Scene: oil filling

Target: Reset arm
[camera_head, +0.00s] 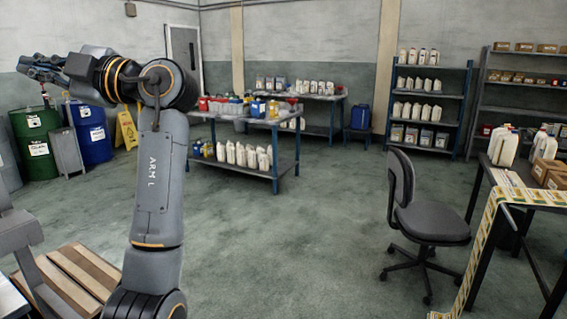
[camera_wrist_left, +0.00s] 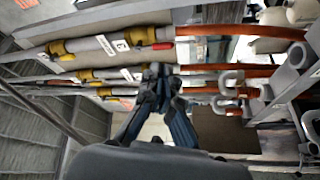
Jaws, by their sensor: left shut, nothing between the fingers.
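My left arm stands raised at the left of the head view, bent at the elbow. My left gripper (camera_head: 40,68) is at the upper left, held up in the air in front of the drums. In the left wrist view its fingers (camera_wrist_left: 158,75) are closed together with nothing between them. Behind them, that view shows several grey pipes with yellow fittings and orange-brown hoses; whether the fingers touch any of them is not clear. My right gripper is in neither view.
A green drum (camera_head: 38,140) and a blue drum (camera_head: 92,135) stand at the left. A table of jugs (camera_head: 245,123) stands mid-room. An office chair (camera_head: 428,222) and a desk (camera_head: 540,197) are at the right. The floor between is clear.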

